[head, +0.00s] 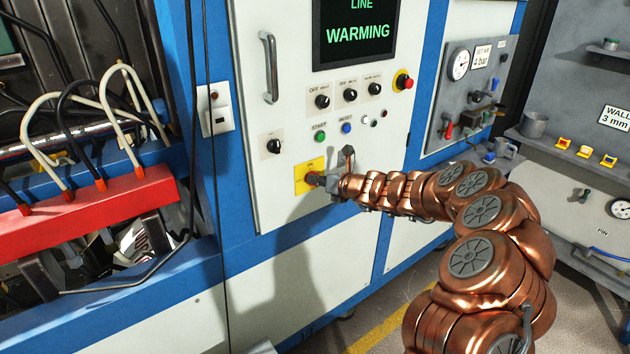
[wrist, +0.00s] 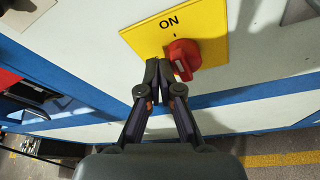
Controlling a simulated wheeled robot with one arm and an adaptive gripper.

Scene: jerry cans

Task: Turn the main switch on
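The main switch is a red rotary knob (wrist: 183,60) on a yellow plate (wrist: 205,23) marked ON. A short black tick sits below the word ON, above the knob. A pale mark shows on the knob's lower part. In the head view the yellow plate (head: 301,187) is low on the white cabinet door, partly hidden by my gripper (head: 322,182). In the wrist view my gripper (wrist: 159,76) has its fingertips together, with nothing seen between them. They are at the knob's left side; I cannot tell whether they touch it.
The white cabinet door (head: 245,130) carries a screen (head: 355,32) reading LINE WARMING, black selector knobs, a green START button (head: 321,137), a blue RESET button (head: 346,128) and a red emergency button (head: 404,82). A red bar (head: 90,210) with hoses is at left.

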